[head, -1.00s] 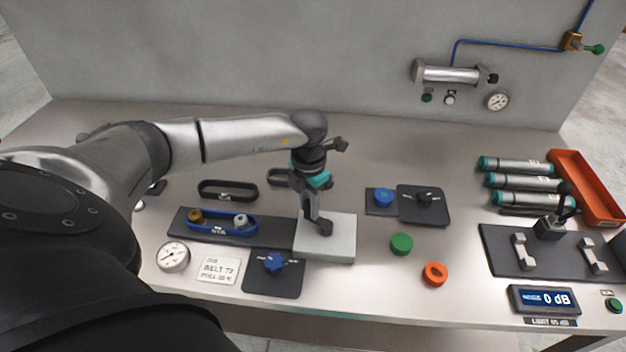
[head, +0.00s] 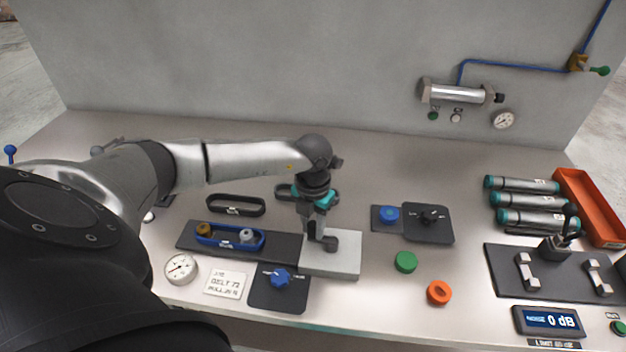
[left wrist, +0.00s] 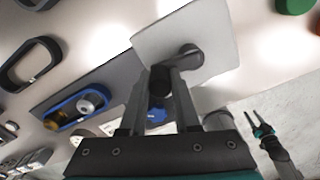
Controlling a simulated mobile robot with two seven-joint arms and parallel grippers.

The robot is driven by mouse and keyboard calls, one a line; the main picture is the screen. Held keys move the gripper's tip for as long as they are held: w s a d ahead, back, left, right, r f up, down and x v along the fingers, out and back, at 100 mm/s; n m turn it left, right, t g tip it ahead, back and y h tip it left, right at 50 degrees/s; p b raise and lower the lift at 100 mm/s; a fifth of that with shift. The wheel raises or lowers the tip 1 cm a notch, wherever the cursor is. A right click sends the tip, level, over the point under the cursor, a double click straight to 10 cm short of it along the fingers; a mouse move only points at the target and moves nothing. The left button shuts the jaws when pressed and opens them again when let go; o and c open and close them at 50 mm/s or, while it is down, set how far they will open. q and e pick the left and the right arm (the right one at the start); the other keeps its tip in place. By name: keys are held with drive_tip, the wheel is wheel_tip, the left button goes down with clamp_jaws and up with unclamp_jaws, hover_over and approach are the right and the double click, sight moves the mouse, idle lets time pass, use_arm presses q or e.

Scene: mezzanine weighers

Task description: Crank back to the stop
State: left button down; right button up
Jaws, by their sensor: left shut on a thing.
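The crank (head: 330,243) is a dark handle on a pale square plate (head: 342,267) at the middle of the bench. My left gripper (head: 314,236) reaches down from above and is shut on the crank's upright dark grip. In the left wrist view the grip (left wrist: 160,80) stands between my two fingers, and the crank's arm runs to a round hub (left wrist: 190,54) on the plate. Fingers partly hide the grip. My right gripper (left wrist: 254,118) shows small in the left wrist view, its fingers apart and empty.
A blue belt (head: 229,245) around two pulleys lies left of the plate. A blue star knob (head: 281,278) stands close in front. Green (head: 405,262) and orange (head: 439,292) round parts lie to the right. Several cylinders (head: 527,201) and an orange tray (head: 592,207) stand further right.

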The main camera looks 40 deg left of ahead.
use_arm(q)
drive_tip(key=c, duration=0.6)
unclamp_jaws()
drive_tip(key=shift+c, duration=0.2)
wheel_tip(320, 180, up, 15)
drive_tip(key=shift+r, duration=0.15)
